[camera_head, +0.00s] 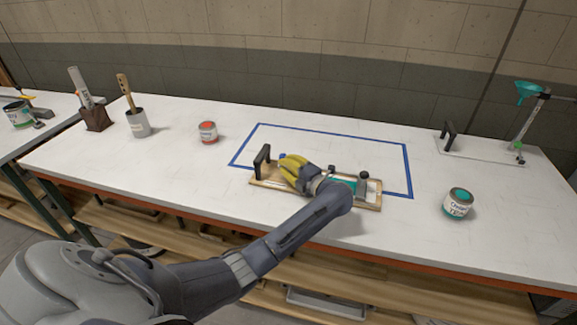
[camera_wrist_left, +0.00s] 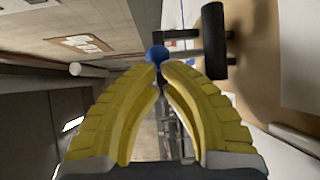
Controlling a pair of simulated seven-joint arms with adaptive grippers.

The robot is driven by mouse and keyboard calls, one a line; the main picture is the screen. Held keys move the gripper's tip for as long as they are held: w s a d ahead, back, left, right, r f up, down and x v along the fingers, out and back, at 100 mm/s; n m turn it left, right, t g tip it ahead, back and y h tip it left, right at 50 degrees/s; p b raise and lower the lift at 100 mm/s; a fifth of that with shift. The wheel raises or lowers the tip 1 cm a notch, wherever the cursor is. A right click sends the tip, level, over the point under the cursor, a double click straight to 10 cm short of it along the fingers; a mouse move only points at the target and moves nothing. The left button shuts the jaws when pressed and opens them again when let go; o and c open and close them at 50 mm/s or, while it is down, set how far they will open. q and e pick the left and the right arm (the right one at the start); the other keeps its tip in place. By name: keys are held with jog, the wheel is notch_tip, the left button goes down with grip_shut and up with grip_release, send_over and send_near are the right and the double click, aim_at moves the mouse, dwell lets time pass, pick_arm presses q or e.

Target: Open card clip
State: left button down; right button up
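The card clip is a wooden board (camera_head: 265,183) lying on the white table, partly over the front line of a blue rectangle. A black upright handle (camera_head: 262,160) stands at its left end, also in the left wrist view (camera_wrist_left: 214,40). A small blue knob (camera_head: 283,156) shows beside the handle, and in the wrist view (camera_wrist_left: 157,54). My left gripper (camera_head: 287,163) has yellow fingers over the board; in the wrist view its tips (camera_wrist_left: 160,64) come together at the knob and appear closed on it. My forearm and fingers hide the board's middle. My right gripper is not seen.
A brush cup (camera_head: 139,123) and dark holder (camera_head: 96,118) stand at left; a clear plate with a black handle (camera_head: 448,136) lies at right.

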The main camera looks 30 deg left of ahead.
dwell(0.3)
pick_arm(q)
jog(key=shift+s+a+f+n+g+h, duration=0.15)
jog(key=shift+a+n+h, duration=0.25)
jog(key=shift+h, duration=0.25)
jog(key=shift+s+a+n+g+h, duration=0.15)
jog(key=shift+a+n+h, duration=0.15)
jog(key=shift+a+h, duration=0.25)
jog(key=shift+d, duration=0.1)
